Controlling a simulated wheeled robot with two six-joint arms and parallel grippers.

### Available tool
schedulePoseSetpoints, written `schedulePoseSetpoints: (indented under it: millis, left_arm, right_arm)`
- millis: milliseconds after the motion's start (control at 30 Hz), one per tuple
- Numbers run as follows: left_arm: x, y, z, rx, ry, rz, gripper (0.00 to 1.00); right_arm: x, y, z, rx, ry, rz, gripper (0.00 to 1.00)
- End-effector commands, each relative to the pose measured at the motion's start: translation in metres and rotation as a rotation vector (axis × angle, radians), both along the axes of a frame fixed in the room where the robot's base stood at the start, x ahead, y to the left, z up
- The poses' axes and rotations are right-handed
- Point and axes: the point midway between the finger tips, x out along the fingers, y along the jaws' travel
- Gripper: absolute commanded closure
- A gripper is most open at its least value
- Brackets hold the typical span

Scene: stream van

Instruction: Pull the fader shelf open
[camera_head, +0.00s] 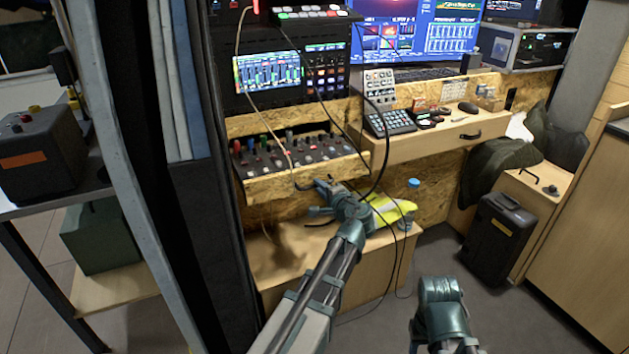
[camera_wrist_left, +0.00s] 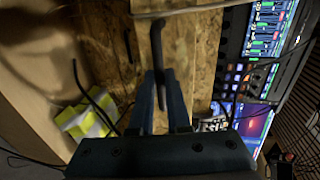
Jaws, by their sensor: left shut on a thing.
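The fader shelf (camera_head: 262,188) is a chipboard-fronted shelf below the rack screens, with rows of coloured faders and knobs (camera_head: 300,153) on top. It juts out from the rack and its faders show. A dark bar handle (camera_wrist_left: 158,42) is on its front. My left gripper (camera_head: 312,186) is at the shelf's front edge, shut on the handle. In the wrist view the fingers (camera_wrist_left: 160,82) close around the bar. In the head view the fingers partly cover the handle. A teal part of my right arm shows at the lower right; its gripper is out of view.
A desk drawer (camera_head: 430,143) with a dark handle is to the right, under a keypad (camera_head: 390,122) and mouse. Cables hang across the shelf. A bench (camera_head: 385,275) below holds a yellow vest (camera_head: 390,209) and a blue-capped bottle. A black case (camera_head: 494,237) stands on the floor.

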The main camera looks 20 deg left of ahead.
Motion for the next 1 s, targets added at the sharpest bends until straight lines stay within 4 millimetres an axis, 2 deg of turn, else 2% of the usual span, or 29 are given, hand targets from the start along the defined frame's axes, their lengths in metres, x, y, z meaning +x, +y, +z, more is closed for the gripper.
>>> schedulePoseSetpoints:
  millis: [100, 333, 567, 933, 967, 1000]
  left_arm:
    - [-0.017, -0.016, 0.000, 0.000, 0.001, -0.002, 1.00]
    - [-0.033, -0.036, 0.000, -0.001, 0.000, -0.002, 1.00]
    - [-0.039, -0.043, 0.000, -0.001, 0.001, 0.001, 1.00]
    - [-0.039, -0.044, 0.000, -0.001, 0.001, 0.001, 1.00]
    - [-0.039, -0.043, 0.000, -0.001, 0.001, 0.001, 0.80]
    - [-0.039, -0.043, 0.000, -0.001, 0.001, 0.001, 0.73]
  right_arm:
    - [0.000, 0.000, 0.000, 0.000, 0.000, 0.000, 0.50]
    - [0.000, 0.000, 0.000, 0.000, 0.000, 0.000, 0.50]
    - [0.000, 0.000, 0.000, 0.000, 0.000, 0.000, 0.50]
    - [0.000, 0.000, 0.000, 0.000, 0.000, 0.000, 0.50]
    - [0.000, 0.000, 0.000, 0.000, 0.000, 0.000, 0.50]
    - [0.000, 0.000, 0.000, 0.000, 0.000, 0.000, 0.50]
